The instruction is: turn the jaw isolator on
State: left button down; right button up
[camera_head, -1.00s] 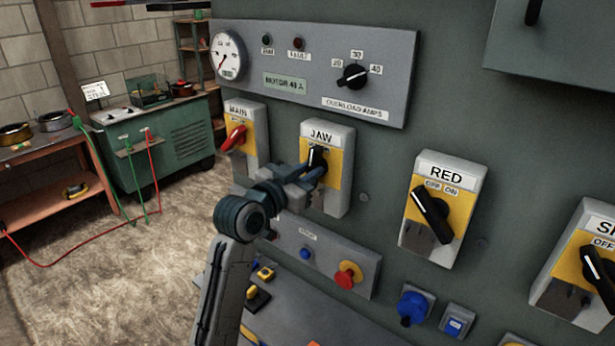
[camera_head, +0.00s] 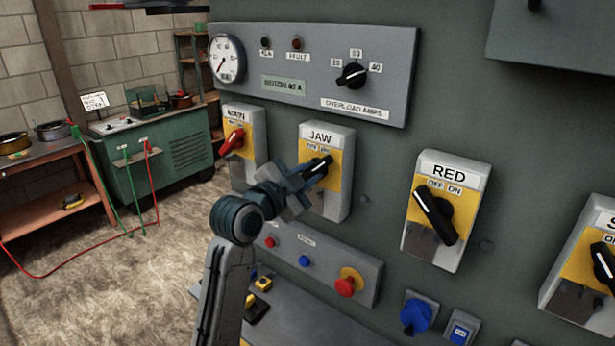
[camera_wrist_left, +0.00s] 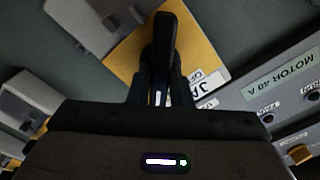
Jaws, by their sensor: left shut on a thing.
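The jaw isolator (camera_head: 338,195) is a grey box with a yellow plate and a JAW label, on the panel in the middle of the head view. Its black knob (camera_head: 323,162) points to the upper right, towards the right-hand one of its two small labels. My left gripper (camera_head: 312,174) is shut on this knob and partly covers it. In the left wrist view, the black knob (camera_wrist_left: 165,42) stands between the two fingers of my left gripper (camera_wrist_left: 160,88), with the yellow plate behind it. My right gripper is not in view.
The MAIN isolator (camera_head: 254,150) with a red handle is just left; the RED isolator (camera_head: 450,175) is to the right. A button strip (camera_head: 325,268) with a red mushroom button sits below, and the overload box (camera_head: 300,70) above. A green cabinet (camera_head: 185,150) stands back left.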

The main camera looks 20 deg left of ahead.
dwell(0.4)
pick_arm(q)
jog(key=c, duration=1.3)
grip_release()
jog(key=shift+s, duration=0.1)
jog(key=shift+s+a+f+b, duration=0.1)
jog(key=shift+s+a+b, duration=0.1)
jog(key=shift+s+b, duration=0.15)
jog(key=shift+b+v, duration=1.3)
jog(key=shift+v, duration=3.65)
